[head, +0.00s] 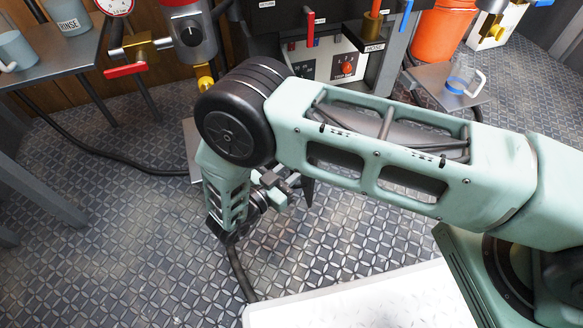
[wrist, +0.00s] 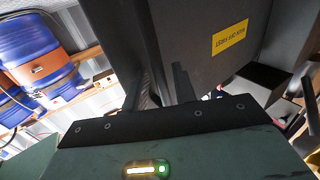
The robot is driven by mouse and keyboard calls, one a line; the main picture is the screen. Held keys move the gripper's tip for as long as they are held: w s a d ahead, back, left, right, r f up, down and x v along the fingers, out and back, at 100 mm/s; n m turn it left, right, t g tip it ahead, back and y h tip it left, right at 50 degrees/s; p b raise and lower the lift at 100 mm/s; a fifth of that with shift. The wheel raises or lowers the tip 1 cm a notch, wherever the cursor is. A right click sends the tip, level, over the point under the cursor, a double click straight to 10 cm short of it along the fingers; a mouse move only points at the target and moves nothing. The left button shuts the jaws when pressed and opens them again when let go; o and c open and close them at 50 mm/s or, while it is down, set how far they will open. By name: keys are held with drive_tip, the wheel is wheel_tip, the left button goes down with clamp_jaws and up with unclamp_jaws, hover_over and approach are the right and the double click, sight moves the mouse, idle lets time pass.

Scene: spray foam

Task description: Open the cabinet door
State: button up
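A dark grey cabinet-like panel with a yellow label (wrist: 230,39) fills the upper middle of the wrist view. I cannot tell whether this panel is the cabinet door or a side wall, and no handle shows clearly. My gripper (wrist: 163,88) points toward the panel, its two dark fingers apart with a gap between them. Whether they touch the panel is unclear. In the head view my arm hides most of the gripper, and only a dark finger (head: 308,192) shows below the forearm. The dark grey unit with levers (head: 335,62) stands behind my arm, its lower part hidden.
Blue barrels (wrist: 35,48) stand left in the wrist view. In the head view, a side table (head: 45,68) with mugs is at left, an orange bucket (head: 440,35) at upper right, and a small stand with a glass mug (head: 462,78) at right. A black hose (head: 120,160) crosses the open metal floor.

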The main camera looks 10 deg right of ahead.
drive_tip(key=p+v, duration=0.3)
drive_tip(key=v, duration=1.4)
drive_tip(key=shift+s, duration=0.2)
drive_tip(key=shift+a, duration=0.15)
